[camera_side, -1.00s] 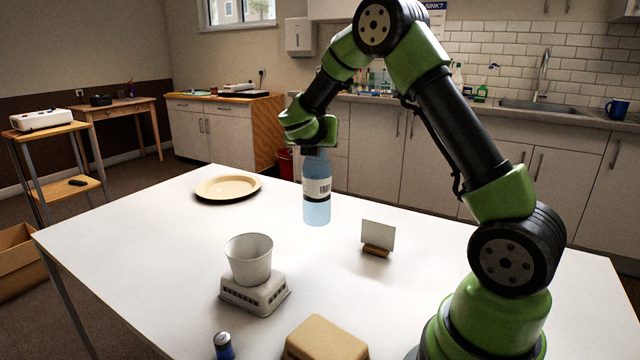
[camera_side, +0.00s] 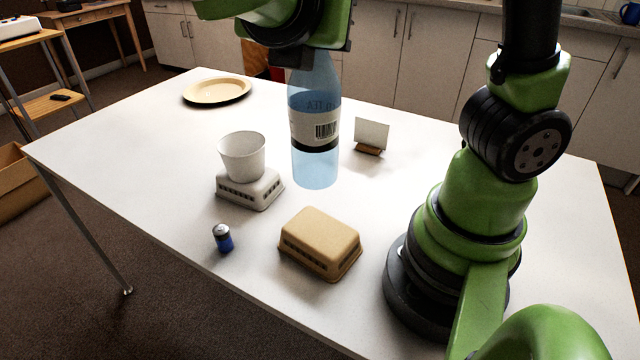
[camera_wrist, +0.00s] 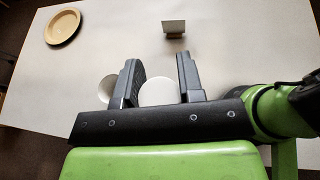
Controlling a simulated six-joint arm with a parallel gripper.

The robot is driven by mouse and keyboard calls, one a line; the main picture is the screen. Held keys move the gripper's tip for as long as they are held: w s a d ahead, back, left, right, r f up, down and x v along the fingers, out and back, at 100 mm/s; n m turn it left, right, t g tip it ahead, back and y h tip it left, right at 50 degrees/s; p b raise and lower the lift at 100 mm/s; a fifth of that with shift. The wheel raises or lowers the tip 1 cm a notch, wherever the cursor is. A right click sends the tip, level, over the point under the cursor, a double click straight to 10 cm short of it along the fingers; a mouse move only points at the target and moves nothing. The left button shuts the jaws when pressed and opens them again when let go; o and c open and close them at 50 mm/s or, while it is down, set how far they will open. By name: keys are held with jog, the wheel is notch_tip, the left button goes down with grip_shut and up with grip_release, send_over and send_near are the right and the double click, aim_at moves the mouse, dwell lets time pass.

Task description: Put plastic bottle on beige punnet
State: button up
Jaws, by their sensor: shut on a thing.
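My gripper (camera_side: 314,52) is shut on the neck of the plastic bottle (camera_side: 315,165), a clear blue bottle with a white label and barcode. The bottle hangs upright above the table. The beige punnet (camera_side: 320,242) lies upside down on the table, below and in front of the bottle in the side view, apart from it. In the wrist view, a pale round shape between the fingers (camera_wrist: 160,78) is probably the bottle seen from above. The beige punnet is not visible there.
A white cup (camera_side: 243,157) stands on an upturned pale grey punnet (camera_side: 250,190). A tan plate (camera_side: 217,90) and a card in a wooden holder (camera_side: 370,136) sit further back.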

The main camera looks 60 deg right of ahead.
aim_at(324, 116)
jog(key=shift+s+a+f, duration=0.15)
jog(key=shift+s+a, duration=0.05)
jog(key=shift+s, duration=0.25)
notch_tip(324, 116, down, 10)
jog(key=shift+r, duration=0.2)
jog(key=shift+f, duration=0.15)
jog(key=o, duration=1.1)
